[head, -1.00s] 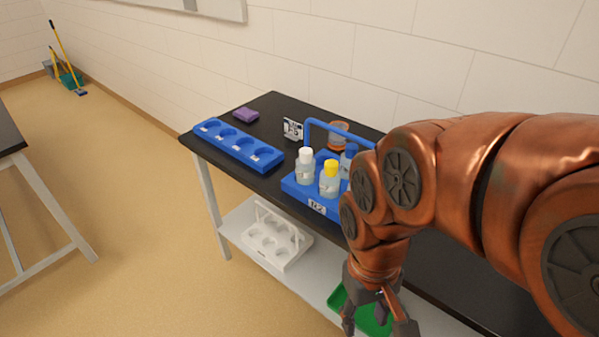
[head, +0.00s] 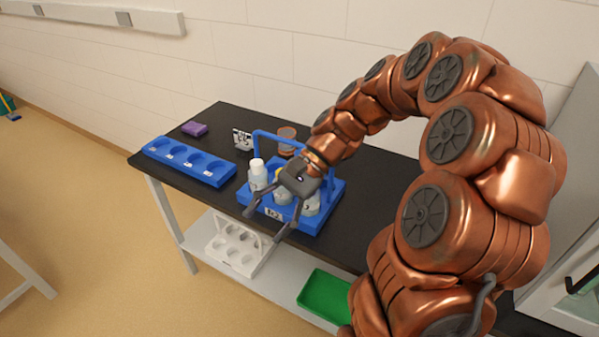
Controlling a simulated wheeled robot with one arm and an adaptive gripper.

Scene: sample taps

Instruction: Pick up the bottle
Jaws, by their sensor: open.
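A blue carrier (head: 334,189) with an upright handle stands on the black bench and holds several bottles. A white-capped bottle (head: 258,176) stands at its left front. The bottle beside it (head: 282,194) is partly hidden behind my gripper, with only a bit of yellow cap showing. Another bottle (head: 311,205) stands at the right, its top covered by my gripper. My gripper (head: 265,225) is open and empty, in front of and over the carrier, fingers pointing down and to the left. I cannot tell whether it touches a bottle.
A blue rack with round holes (head: 190,162) lies at the bench's left, with a purple block (head: 195,129) behind it. A brown-lidded jar (head: 287,135) stands behind the carrier. A white carrier (head: 235,248) and green tray (head: 325,296) are on the lower shelf.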

